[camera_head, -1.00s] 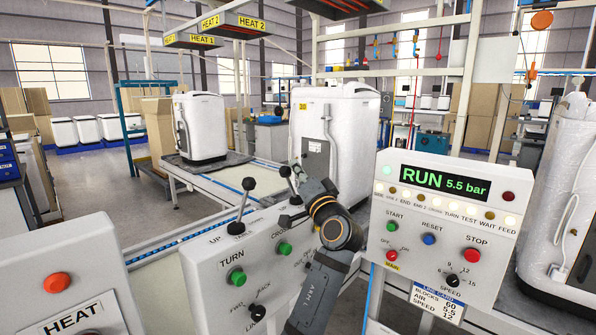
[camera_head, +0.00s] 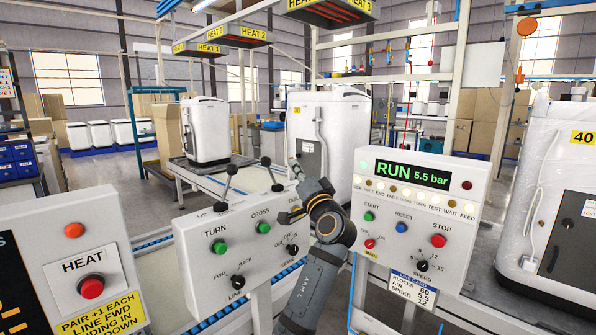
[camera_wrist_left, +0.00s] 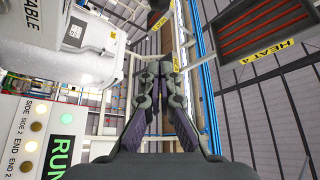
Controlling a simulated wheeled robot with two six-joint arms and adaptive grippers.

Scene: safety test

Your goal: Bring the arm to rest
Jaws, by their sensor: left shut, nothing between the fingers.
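My left arm (camera_head: 318,270) rises from the bottom of the head view, between the TURN/CROSS panel and the RUN panel. It bends at a dark joint and points up and away. My right gripper is in neither view.
The TURN/CROSS panel (camera_head: 217,274) with black levers stands left of my arm. The RUN panel (camera_head: 420,255), reading 5.5 bar, stands close on its right. A HEAT panel (camera_head: 50,270) is at far left. White units (camera_head: 205,130) stand on the line behind. HEAT 4 heater (camera_wrist_left: 248,38) hangs overhead.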

